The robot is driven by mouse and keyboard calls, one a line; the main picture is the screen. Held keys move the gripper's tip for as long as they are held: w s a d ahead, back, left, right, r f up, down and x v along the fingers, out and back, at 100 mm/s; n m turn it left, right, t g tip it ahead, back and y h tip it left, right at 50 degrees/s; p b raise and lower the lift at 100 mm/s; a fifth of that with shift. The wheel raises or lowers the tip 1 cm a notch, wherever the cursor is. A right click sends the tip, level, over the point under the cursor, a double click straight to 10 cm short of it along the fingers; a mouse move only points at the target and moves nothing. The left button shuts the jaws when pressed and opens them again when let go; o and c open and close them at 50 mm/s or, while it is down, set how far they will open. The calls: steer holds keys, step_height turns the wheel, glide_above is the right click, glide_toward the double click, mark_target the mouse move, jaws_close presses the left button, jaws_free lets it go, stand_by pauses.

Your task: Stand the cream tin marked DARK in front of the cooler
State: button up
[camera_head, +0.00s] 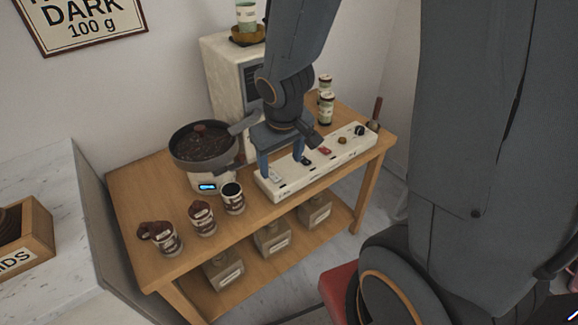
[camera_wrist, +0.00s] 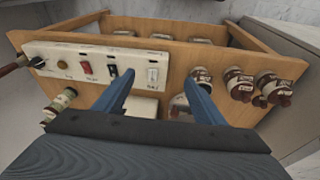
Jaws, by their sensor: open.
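Two cream tins with green labels and dark lids (camera_head: 326,110) (camera_head: 324,83) stand behind the white switch panel; one also shows at left in the wrist view (camera_wrist: 60,101). Another cream and green tin (camera_head: 246,14) stands on top of the pale machine. I cannot read DARK on any of these. The round dark pan of beans (camera_head: 204,146), possibly the cooler, stands left of my gripper. My gripper (camera_head: 281,170) is open, fingers down, above the panel's left end. It is empty in the wrist view (camera_wrist: 157,85), apart from the tins.
The switch panel (camera_head: 332,152) lies along the wooden cart's front right. Boxes (camera_head: 272,240) sit on the lower shelf. A wooden box (camera_head: 38,238) stands on the left counter.

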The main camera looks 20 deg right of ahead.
steer(key=s+d+r+m+g, duration=0.1)
steer(key=s+d+r+m, duration=0.1)
steer(key=s, duration=0.5)
steer(key=shift+r+g+y, duration=0.3)
steer(key=shift+r+g, duration=0.1)
steer(key=shift+r, duration=0.4)
steer(key=shift+c, duration=0.3)
